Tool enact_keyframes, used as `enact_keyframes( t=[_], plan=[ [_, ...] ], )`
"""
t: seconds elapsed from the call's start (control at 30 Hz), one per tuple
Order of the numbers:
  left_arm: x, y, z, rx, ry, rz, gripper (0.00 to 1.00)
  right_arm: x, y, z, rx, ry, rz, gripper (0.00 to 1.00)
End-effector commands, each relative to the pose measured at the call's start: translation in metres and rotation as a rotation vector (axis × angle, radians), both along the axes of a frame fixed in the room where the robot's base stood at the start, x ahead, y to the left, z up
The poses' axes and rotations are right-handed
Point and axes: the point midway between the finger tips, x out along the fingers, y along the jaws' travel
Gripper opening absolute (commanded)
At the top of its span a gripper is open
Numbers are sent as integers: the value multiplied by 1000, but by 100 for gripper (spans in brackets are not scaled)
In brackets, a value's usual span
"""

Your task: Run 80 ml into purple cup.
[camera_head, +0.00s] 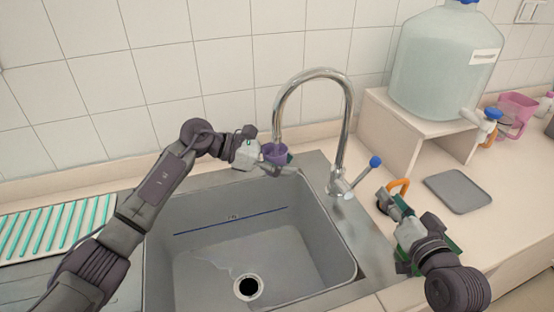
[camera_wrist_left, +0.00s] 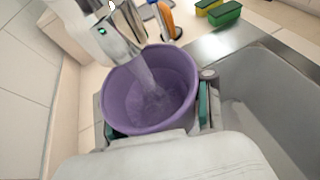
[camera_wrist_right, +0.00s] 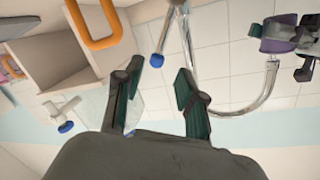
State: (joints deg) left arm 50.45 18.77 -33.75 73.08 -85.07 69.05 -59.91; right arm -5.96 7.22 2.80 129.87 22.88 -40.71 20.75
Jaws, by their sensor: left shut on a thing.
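The purple cup (camera_head: 275,153) is under the spout of the chrome tap (camera_head: 345,120), over the back of the sink. My left gripper (camera_wrist_left: 155,120) is shut on it, one finger on each side. In the left wrist view, the purple cup (camera_wrist_left: 150,95) is tilted in the picture and a stream of water (camera_wrist_left: 143,75) runs into it. Water shows at its bottom; no level marks are readable. The tap lever with its blue knob (camera_head: 375,162) sticks out to the right. My right gripper (camera_wrist_right: 153,80) is open and empty, close to the lever's right.
The grey sink (camera_head: 250,225) is below, its drain clear. A large water jug (camera_head: 445,60) stands on a raised shelf at the right. An orange handle (camera_head: 398,186) is right behind my right gripper. A grey mat (camera_head: 458,190) lies beyond it. A striped drainboard (camera_head: 55,230) is at the left.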

Motion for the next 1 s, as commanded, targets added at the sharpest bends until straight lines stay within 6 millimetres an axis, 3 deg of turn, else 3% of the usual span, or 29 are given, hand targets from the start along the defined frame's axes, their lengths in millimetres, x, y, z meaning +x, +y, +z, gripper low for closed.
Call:
enact_keyframes(
  t=[0.2,0.3,0.57,0.8,1.0],
  plan=[
    [-5,45,0,3,-1,5,30,0,0,0,0,0,0,39],
    [-8,59,0,1,0,3,30,0,0,0,0,0,0,39],
    [-9,62,0,0,0,1,30,0,0,0,0,0,0,39],
    [-8,62,0,0,1,1,30,0,0,0,0,0,0,3],
    [-8,62,0,0,0,1,30,7,-5,-15,74,50,26,0]
  ],
)
